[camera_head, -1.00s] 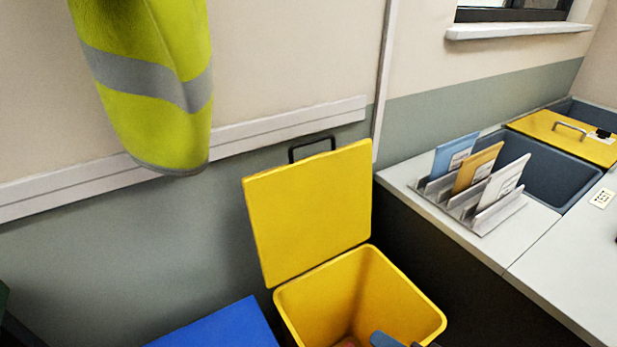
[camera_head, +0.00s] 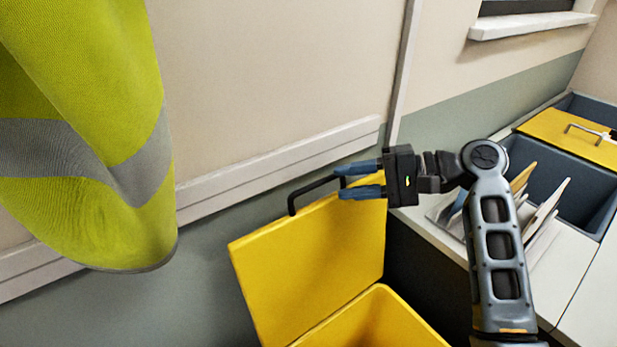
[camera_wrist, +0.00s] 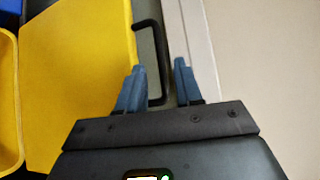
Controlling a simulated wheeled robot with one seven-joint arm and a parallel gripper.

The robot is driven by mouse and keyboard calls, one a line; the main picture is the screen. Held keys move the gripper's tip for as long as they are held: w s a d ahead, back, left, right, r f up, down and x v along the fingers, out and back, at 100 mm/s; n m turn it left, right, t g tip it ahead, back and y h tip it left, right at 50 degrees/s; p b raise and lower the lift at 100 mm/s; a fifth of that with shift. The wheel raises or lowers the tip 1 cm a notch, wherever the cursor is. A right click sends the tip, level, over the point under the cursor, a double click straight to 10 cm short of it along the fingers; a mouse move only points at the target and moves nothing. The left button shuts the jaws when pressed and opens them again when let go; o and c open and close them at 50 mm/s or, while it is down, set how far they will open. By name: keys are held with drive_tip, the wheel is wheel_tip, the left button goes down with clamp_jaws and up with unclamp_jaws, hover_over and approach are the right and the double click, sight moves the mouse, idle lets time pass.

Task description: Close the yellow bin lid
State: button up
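The yellow bin lid (camera_head: 310,262) stands open, tilted up at the wall side of the yellow bin (camera_head: 375,322). A black handle (camera_head: 312,187) sticks out from the lid's upper edge. My gripper (camera_head: 338,182) is at the handle's right end, with its blue fingers apart. In the wrist view the lid (camera_wrist: 75,75) fills the left side, and the bin's rim (camera_wrist: 10,110) shows at the far left. There the handle (camera_wrist: 153,45) lies between the open fingers of my gripper (camera_wrist: 159,65), nearer the left one. Whether a finger touches it, I cannot tell.
A hi-vis vest (camera_head: 85,150) hangs at the left. A wall rail (camera_head: 270,170) runs close behind the lid. At the right, a counter (camera_head: 590,290) holds a rack with upright envelopes (camera_head: 545,215), partly hidden by my arm, and a dark tub with a yellow lid (camera_head: 575,138).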

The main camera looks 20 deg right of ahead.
sight(318, 186)
drive_tip(key=x, duration=0.7)
drive_tip(key=shift+f, duration=0.1)
clamp_jaws()
idle(0.5)
